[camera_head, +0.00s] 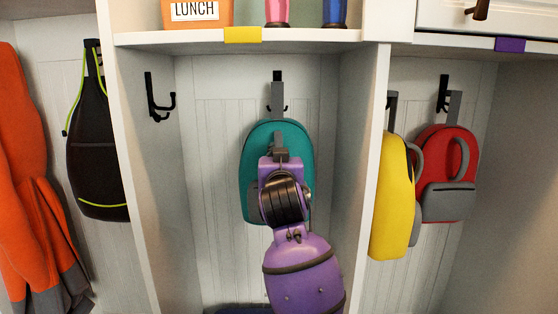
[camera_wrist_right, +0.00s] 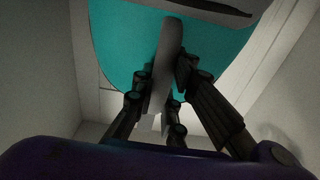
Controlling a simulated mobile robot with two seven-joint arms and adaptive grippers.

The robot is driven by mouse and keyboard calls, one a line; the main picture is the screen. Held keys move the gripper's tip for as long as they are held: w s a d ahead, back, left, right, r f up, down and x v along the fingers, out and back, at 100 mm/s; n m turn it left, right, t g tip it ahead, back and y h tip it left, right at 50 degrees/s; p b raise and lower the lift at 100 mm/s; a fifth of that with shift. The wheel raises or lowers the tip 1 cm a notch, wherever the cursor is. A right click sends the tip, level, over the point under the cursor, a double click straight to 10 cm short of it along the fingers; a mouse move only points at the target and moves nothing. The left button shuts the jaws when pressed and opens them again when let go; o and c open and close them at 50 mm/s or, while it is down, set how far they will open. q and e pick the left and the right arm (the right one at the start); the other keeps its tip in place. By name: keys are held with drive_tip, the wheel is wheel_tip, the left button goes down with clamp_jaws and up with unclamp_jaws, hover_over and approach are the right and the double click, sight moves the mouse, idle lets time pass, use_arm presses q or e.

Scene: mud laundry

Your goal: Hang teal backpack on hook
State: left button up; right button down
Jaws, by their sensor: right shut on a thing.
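The teal backpack (camera_head: 304,150) hangs upright in the middle cubby, in front of the back panel. Its grey top loop (camera_head: 277,98) overlaps the black hook (camera_head: 278,75) on that panel; I cannot tell whether the loop is over the prongs or only in front of them. My right gripper (camera_head: 280,152) is in front of the backpack and hides its middle. In the right wrist view, the fingers of my right gripper (camera_wrist_right: 166,88) are closed around a grey strap (camera_wrist_right: 163,65), with the teal body (camera_wrist_right: 120,45) behind. My left gripper is not in view.
Cubby walls stand close on both sides. A double black hook (camera_head: 157,98) is on the left wall. A shelf (camera_head: 300,40) with a lunch box (camera_head: 197,12) is above. A black bag (camera_head: 97,150), yellow backpack (camera_head: 392,195) and red backpack (camera_head: 445,150) hang in neighbouring cubbies.

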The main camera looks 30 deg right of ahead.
drive_tip(key=shift+f, duration=0.4)
idle(0.4)
drive_tip(key=c, duration=1.7)
unclamp_jaws()
drive_tip(key=shift+f, duration=0.15)
drive_tip(key=shift+f+v, duration=0.15)
drive_tip(key=shift+v, duration=2.05)
drive_tip(key=shift+f+v, duration=0.15)
drive_tip(key=shift+v, duration=2)
drive_tip(key=shift+f+v, duration=0.15)
drive_tip(key=shift+v, duration=2.05)
drive_tip(key=shift+a, duration=0.1)
